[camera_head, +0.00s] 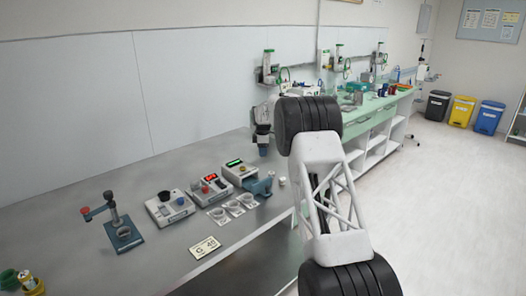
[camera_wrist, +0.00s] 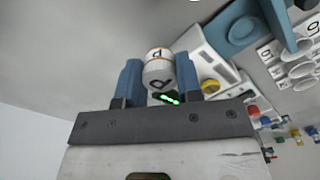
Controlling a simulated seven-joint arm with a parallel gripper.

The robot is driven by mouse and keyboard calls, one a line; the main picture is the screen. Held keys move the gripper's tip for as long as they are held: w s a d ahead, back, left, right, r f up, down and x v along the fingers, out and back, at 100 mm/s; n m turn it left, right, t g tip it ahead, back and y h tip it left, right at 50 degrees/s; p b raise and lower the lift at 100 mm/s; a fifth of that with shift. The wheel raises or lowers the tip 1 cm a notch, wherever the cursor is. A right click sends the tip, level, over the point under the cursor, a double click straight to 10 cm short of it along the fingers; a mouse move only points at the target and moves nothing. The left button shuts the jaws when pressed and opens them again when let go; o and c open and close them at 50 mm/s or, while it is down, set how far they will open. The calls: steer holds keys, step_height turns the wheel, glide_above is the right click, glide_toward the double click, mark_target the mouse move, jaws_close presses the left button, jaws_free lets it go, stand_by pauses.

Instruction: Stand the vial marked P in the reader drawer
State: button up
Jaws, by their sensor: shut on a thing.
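My gripper (camera_wrist: 158,62) is shut on a white vial (camera_wrist: 157,70) with an orange band and a letter P, which shows between its two blue fingers. In the head view my gripper (camera_head: 263,145) hangs over the bench behind and to the right of the reader. The reader (camera_head: 238,172) is a pale box with a green display. Its blue drawer (camera_head: 262,186) sticks out toward the right, open, with a round recess. In the wrist view the drawer (camera_wrist: 243,30) lies to the right of the vial, apart from it. The fingers partly hide the reader.
Two similar devices, one with a red display (camera_head: 210,188) and one with a black cup (camera_head: 165,196), stand left of the reader. Several clear cups (camera_head: 235,208) on lettered cards are in front.

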steer(key=s+a+f, duration=0.1)
steer(key=s+a, duration=0.1)
steer(key=s, duration=1.1)
steer(key=shift+a+f, duration=0.2)
steer(key=shift+f, duration=0.2)
steer(key=shift+f, duration=0.15)
steer(key=shift+f, duration=2.85)
steer(key=shift+s+f, duration=0.35)
steer(key=shift+f, duration=0.25)
steer(key=shift+r, duration=0.7)
steer(key=shift+w+r, duration=0.25)
steer(key=shift+r, duration=0.45)
